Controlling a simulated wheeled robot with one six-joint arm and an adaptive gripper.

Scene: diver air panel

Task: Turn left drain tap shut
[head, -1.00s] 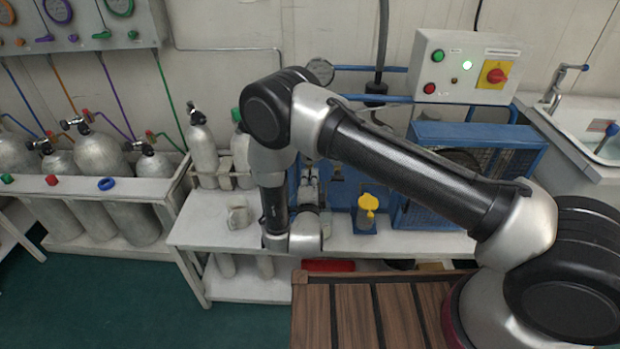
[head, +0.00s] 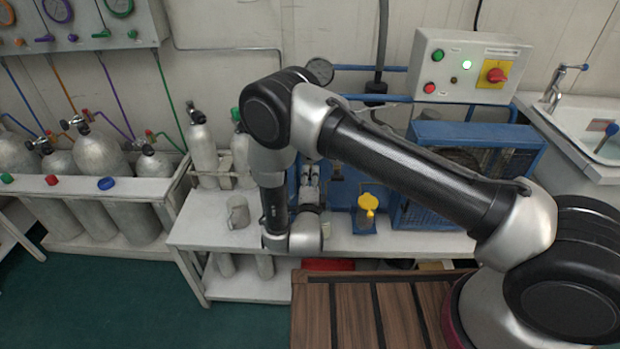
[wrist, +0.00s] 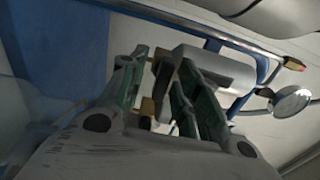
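My gripper (head: 309,172) reaches toward the blue panel behind the bench in the head view, partly hidden by my arm. In the wrist view my gripper (wrist: 158,62) has its two green-padded fingers apart. A small brass-coloured fitting (wrist: 160,76) shows between and beyond them, perhaps the left drain tap, but its handle is not clear. I see no finger clearly closed on it. A grey cylinder (wrist: 212,68) lies just behind the right finger. In the head view the drain taps cannot be made out behind my arm and gripper.
A blue cage (head: 475,150) is right of the gripper. A control box (head: 465,68) hangs above it. A blue pipe (wrist: 240,102) and a round gauge (wrist: 291,101) are close by on the right.

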